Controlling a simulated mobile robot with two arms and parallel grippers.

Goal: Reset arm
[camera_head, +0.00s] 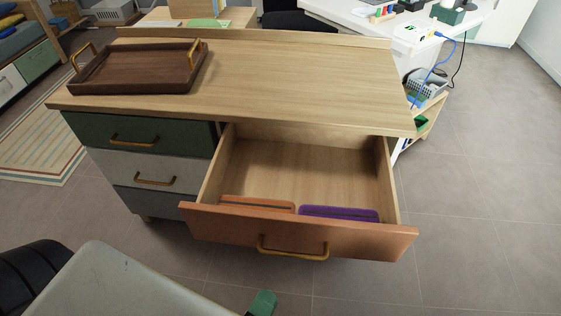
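My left arm comes in at the bottom left. Only a green tip of my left gripper (262,303) shows at the bottom edge, in front of the open drawer and apart from it. The rest of that gripper is hidden behind the arm or cut off, so I cannot tell if it is open or shut. My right gripper is not in view.
A wooden cabinet (300,75) has its copper-fronted drawer (225,222) pulled out. An orange item (258,205) and a purple item (338,213) lie inside. A brown tray (135,70) sits on top at left. Floor at right is free.

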